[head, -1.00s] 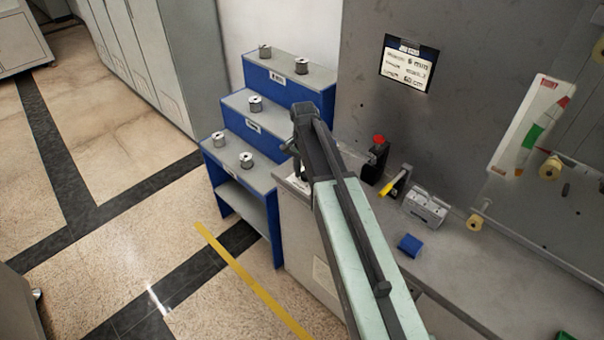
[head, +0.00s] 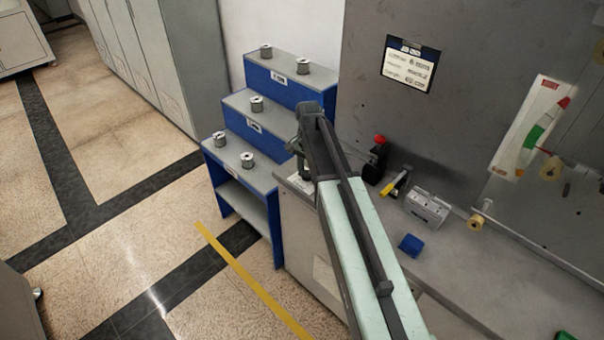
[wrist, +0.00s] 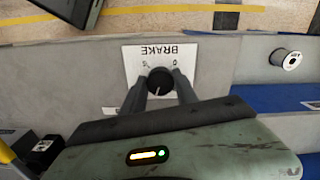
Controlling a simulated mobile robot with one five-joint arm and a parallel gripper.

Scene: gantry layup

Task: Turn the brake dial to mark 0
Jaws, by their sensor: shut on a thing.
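The brake dial (wrist: 160,77) is a round black knob on a white plate (wrist: 133,57) lettered BRAKE, which appears upside down in the wrist view. A 0 shows on the plate at the dial's upper right and what looks like a 5 at its upper left. A small pale mark shows on the dial's lower side, towards my gripper, though it is too small to read surely. My gripper (wrist: 161,88) is shut on the dial, one finger on each side.
Blue stepped shelves (head: 262,125) with several metal spools stand left of the bench. On the bench (head: 470,262) are a black bottle with a red cap (head: 376,160), a yellow-handled tool (head: 394,186), a grey box (head: 427,207) and a blue block (head: 411,244).

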